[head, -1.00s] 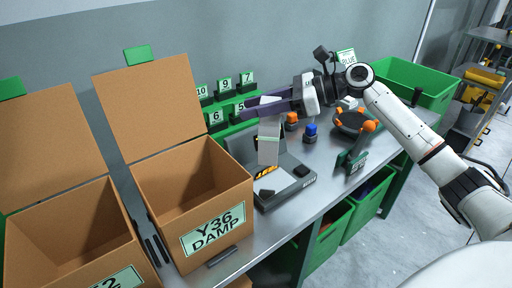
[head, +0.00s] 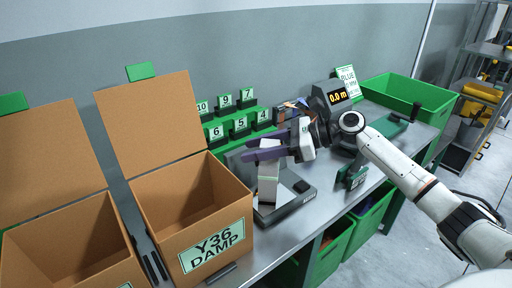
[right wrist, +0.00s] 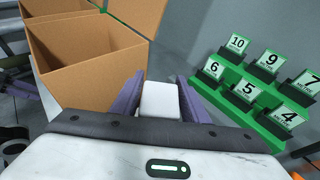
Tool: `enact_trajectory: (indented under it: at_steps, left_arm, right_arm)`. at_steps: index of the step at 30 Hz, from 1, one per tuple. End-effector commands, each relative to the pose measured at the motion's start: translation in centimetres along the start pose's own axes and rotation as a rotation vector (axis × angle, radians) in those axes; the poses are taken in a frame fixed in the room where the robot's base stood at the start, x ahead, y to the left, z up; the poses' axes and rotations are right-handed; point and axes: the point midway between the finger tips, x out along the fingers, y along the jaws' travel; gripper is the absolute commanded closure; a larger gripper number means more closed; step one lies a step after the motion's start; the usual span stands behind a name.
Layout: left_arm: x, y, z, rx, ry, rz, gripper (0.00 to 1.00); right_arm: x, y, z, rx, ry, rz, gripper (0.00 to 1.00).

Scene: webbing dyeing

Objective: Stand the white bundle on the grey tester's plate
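The white bundle (head: 268,184) is a pale upright block below my right gripper (head: 263,153) in the head view. The purple fingers lie on both sides of its upper part, with no clear gap. In the right wrist view the bundle's white top (right wrist: 160,99) sits between the fingers (right wrist: 161,95). The grey tester (head: 298,192) lies under and beside the bundle on the bench. The bundle's lower end is over the tester's plate; whether it touches is hard to tell. The bundle and my gripper hide part of the tester.
An open cardboard box marked Y36 DAMP (head: 196,212) stands left of the tester, with another open box (head: 75,240) beyond. Green numbered stands (head: 239,124) are behind. A grey meter reading 0.0 m (head: 335,99) and a green crate (head: 405,98) are to the right.

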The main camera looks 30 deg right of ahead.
Motion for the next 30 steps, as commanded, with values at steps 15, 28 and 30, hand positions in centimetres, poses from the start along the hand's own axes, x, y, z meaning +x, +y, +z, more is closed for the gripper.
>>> enact_trajectory:
  at_steps: [15,28,30]
  left_arm:
    - [0.2,0.0,0.2,0.0,0.001,0.0,0.69]
    - [0.6,0.1,0.5,0.003,-0.001,0.002,0.69]
    - [0.6,0.1,0.5,0.003,0.0,0.003,0.69]
  right_arm:
    - [-1.2,0.0,0.1,0.001,0.003,-0.001,0.48]
    - [-9.9,0.0,0.1,0.002,0.003,-0.001,0.48]
    - [-10.8,0.0,0.1,0.002,0.002,0.0,0.48]
